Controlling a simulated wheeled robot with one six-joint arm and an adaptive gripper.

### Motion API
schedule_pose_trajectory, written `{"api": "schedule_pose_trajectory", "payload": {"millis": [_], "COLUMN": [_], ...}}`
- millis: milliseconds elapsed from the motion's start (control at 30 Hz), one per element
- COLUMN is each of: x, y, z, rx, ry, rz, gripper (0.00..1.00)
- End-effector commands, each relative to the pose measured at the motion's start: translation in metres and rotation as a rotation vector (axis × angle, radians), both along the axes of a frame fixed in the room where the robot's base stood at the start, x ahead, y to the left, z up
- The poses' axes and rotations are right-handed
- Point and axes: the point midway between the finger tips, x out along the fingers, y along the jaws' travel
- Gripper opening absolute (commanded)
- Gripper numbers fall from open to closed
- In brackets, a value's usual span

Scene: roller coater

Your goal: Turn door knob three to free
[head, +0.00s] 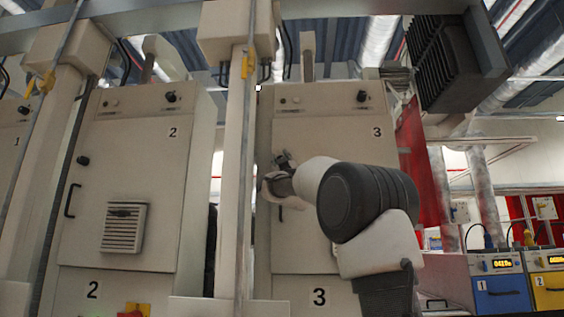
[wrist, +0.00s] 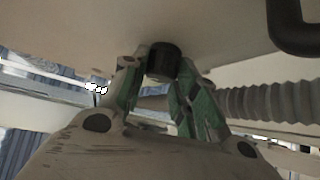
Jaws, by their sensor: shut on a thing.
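The cabinet door marked 3 (head: 330,140) stands closed, as far as I can see, right of centre in the head view. My gripper (head: 281,162) is at its left edge, and my arm covers part of the door. In the wrist view the door knob (wrist: 163,62) is a short black cylinder on the pale door panel. My gripper (wrist: 163,72) has its two green-padded fingers on either side of the knob, shut on it. The knob is hidden behind my gripper in the head view. I cannot make out a mark showing the knob's turn position.
The door's black handle (wrist: 294,28) is close by, at the upper right of the wrist view. A pale post (head: 236,170) stands just left of cabinet 3. Cabinet 2 (head: 135,160) is further left. Blue (head: 500,290) and yellow (head: 549,288) units stand at the lower right.

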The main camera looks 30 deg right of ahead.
Motion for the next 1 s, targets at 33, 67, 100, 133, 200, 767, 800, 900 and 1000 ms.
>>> {"api": "schedule_pose_trajectory", "payload": {"millis": [33, 67, 100, 133, 200, 767, 800, 900, 1000], "x": [0.0020, 0.0019, 0.0019, 0.0018, 0.0021, 0.0025, 0.0024, 0.0022, 0.0021], "y": [0.0025, 0.0022, 0.0024, 0.0027, 0.0027, 0.0031, 0.0031, 0.0029, 0.0029], "z": [-0.0010, -0.0010, -0.0007, -0.0005, -0.0008, -0.0008, -0.0007, -0.0005, -0.0004], "rx": [0.034, 0.055, 0.083, 0.103, 0.146, 0.331, 0.334, 0.337, 0.338], "ry": [-0.021, -0.035, -0.054, -0.069, -0.098, -0.222, -0.224, -0.227, -0.228], "rz": [0.004, 0.004, 0.004, 0.004, 0.003, 0.002, 0.001, 0.002, 0.001], "gripper": [0.06, 0.06, 0.06, 0.06, 0.06, 0.06, 0.06, 0.06, 0.06]}}
